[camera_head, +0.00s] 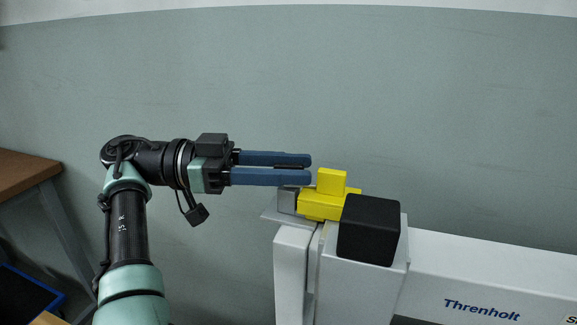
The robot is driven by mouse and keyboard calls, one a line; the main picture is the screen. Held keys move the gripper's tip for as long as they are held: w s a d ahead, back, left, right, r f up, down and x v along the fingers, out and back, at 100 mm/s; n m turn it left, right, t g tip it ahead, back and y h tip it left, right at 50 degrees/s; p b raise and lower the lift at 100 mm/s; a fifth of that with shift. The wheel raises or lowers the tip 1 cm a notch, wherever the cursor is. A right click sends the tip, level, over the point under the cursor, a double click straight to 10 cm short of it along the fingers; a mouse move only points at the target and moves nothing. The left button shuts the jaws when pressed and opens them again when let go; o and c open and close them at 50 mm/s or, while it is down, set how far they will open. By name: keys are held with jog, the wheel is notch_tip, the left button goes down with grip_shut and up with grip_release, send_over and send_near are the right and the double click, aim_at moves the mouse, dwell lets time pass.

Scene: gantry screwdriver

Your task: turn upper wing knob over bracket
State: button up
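A yellow wing knob (331,182) stands upright on a wider yellow base (325,204), on top of the white machine. A grey metal bracket (287,200) sits just left of and under the yellow base. My gripper (310,168) reaches in from the left, level, with its two blue fingers pointing right at the knob. The fingers are apart with a gap between them and nothing held. The fingertips end just left of the knob's upright part. Whether they touch it cannot be told from this view.
A black block (369,229) stands on the machine just right of the knob. The white machine beam (470,275), marked Threnholt, runs off to the right. A brown table (25,173) and a blue-edged dark tray (28,295) are at far left. The space above the knob is clear.

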aim_at(289, 164)
notch_tip(289, 164, up, 10)
jog(key=p, duration=0.3)
jog(key=shift+p, duration=0.35)
